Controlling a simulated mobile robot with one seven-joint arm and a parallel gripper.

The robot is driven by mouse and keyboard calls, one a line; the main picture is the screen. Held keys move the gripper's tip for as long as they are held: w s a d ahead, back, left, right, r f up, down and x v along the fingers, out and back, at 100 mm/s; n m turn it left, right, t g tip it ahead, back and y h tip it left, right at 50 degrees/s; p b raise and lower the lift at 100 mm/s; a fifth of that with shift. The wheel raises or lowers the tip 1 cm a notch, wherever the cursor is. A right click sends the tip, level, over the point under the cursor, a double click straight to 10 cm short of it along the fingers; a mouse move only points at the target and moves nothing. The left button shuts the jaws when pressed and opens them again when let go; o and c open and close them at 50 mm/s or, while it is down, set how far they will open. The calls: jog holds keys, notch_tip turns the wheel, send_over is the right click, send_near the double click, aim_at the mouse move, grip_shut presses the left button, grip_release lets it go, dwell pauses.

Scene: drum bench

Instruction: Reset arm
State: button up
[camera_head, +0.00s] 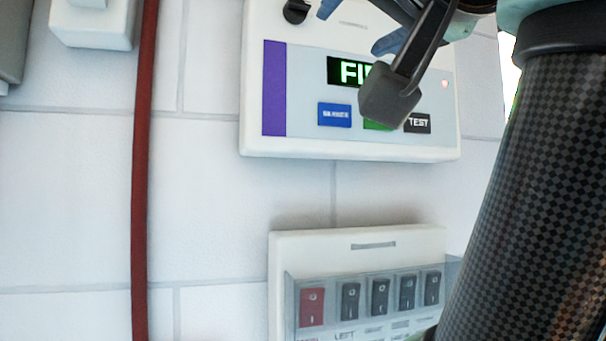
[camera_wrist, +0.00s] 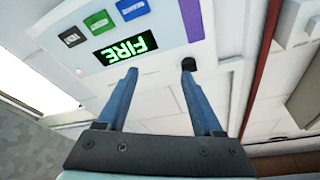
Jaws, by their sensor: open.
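My gripper (camera_wrist: 160,74) is open and empty, its two blue fingers spread in the wrist view. In the head view it (camera_head: 358,24) shows at the top edge, in front of the upper part of a white wall panel (camera_head: 300,142). In the wrist view the same panel (camera_wrist: 178,64) appears upside down beyond the fingers. Its green display (camera_wrist: 126,46) reads FIRE. A dark part of my arm hides some of the display (camera_head: 347,72) and the green button in the head view. I cannot tell whether the fingers touch the panel.
Below the panel is a switch box (camera_head: 290,250) with one red switch (camera_head: 312,306), several black switches and a clear cover. A red pipe (camera_head: 143,170) runs down the wall on the left. A black knob (camera_head: 296,11) sits at the panel's upper left. Bare wall (camera_head: 60,190) lies left.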

notch_tip(320, 180, down, 13)
jog(key=a+n+t+h+b, duration=0.1)
jog(key=a+t+h+b, duration=0.1)
jog(key=t+h, duration=0.2)
jog(key=s+a+f+n+t+b, duration=0.1)
jog(key=s+a+f+n+t, duration=0.1)
jog(key=s+f, duration=0.5)
jog(key=shift+s+a+f+n+t, duration=0.15)
jog(key=shift+s+a+n+t, duration=0.2)
jog(key=shift+a, duration=0.35)
